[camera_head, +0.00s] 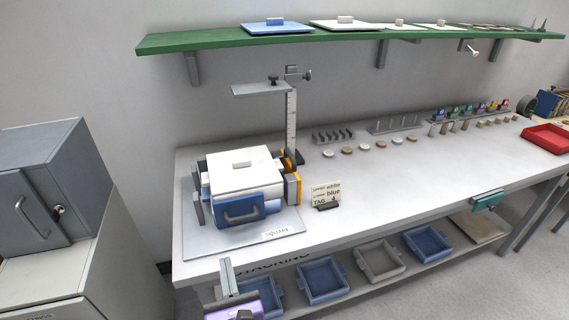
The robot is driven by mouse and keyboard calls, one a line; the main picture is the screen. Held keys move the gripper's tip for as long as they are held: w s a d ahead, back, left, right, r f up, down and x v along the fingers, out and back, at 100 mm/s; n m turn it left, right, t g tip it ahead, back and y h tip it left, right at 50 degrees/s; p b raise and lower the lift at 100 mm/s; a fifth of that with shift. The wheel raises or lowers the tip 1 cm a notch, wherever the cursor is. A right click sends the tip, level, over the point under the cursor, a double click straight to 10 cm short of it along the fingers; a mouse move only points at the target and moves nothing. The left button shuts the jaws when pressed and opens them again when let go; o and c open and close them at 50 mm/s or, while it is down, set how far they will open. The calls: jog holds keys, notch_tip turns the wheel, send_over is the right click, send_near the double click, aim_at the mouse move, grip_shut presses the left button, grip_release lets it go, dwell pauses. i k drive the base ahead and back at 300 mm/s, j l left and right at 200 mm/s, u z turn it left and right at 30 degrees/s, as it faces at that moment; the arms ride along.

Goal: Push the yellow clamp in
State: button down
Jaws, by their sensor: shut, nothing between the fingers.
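The yellow clamp (292,187) is an upright yellow-orange block with grey parts. I cannot tell whether the clamp touches the stack. Grey upright pieces (197,207) stand at the left of the stack. My gripper (226,266) is at the bottom of the view, in front of the bench's front edge, below and to the left of the clamp. It is shut and empty, well apart from the clamp.
The stack stands on a grey plate marked SQUARE (275,236). A post with a ruler (291,125) rises behind the clamp. A small card (326,192) stands to its right. Blue and grey bins (322,280) sit on the lower shelf. The bench's right-front surface is mostly clear.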

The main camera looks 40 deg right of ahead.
aim_at(293, 180)
jog(key=i+l, duration=0.1)
jog(key=l, duration=0.25)
jog(key=i+l, duration=0.1)
jog(key=l, duration=0.25)
jog(key=i+l, duration=0.1)
jog(key=l, duration=0.65)
jog(key=i, duration=0.05)
